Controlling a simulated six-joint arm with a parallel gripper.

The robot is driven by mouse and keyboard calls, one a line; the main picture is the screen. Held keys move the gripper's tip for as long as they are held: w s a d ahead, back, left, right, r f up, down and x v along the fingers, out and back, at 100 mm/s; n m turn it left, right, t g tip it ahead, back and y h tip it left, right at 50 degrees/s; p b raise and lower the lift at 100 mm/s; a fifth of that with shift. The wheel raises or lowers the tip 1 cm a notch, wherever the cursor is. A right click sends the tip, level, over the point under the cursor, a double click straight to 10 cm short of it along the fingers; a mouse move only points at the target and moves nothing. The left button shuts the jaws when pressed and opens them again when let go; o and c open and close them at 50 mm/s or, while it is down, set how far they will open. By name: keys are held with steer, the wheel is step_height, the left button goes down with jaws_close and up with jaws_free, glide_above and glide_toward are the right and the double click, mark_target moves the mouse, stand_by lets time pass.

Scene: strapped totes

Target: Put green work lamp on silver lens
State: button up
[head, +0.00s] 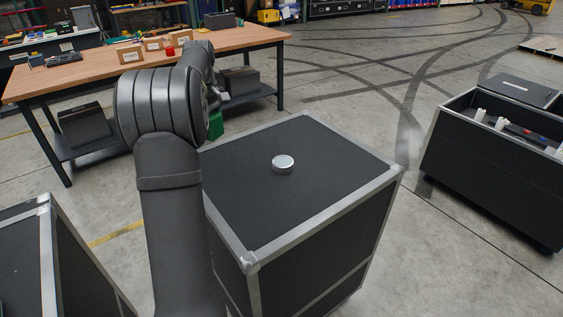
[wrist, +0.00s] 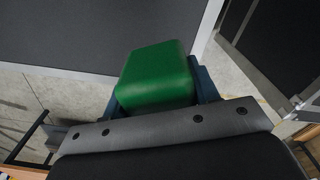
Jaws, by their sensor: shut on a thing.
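The green work lamp (wrist: 157,77) is a rounded green block between the two fingers of my gripper (wrist: 160,88) in the wrist view. My gripper is shut on it. In the head view a small part of the green lamp (head: 215,124) shows behind my arm, at the left edge of the black case top; the gripper itself is mostly hidden there. The silver lens (head: 283,163) is a low round disc lying on the black case (head: 318,210), right of the lamp and apart from it. Nothing is on the lens.
A wooden workbench (head: 235,38) with small boxes stands behind on the left. An open black case (head: 490,150) with items inside stands on the right. Another case (head: 50,230) is at the lower left. The black case top around the lens is clear.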

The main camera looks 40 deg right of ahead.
steer(key=s+d+m, duration=0.5)
steer(key=s+d, duration=1.6)
steer(key=s, duration=0.1)
glide_above(283, 161)
step_height(283, 161, down, 7)
steer(key=shift+f, duration=2)
steer(key=o, duration=0.7)
steer(key=shift+f, duration=0.2)
steer(key=o, duration=0.4)
steer(key=shift+r, duration=0.15)
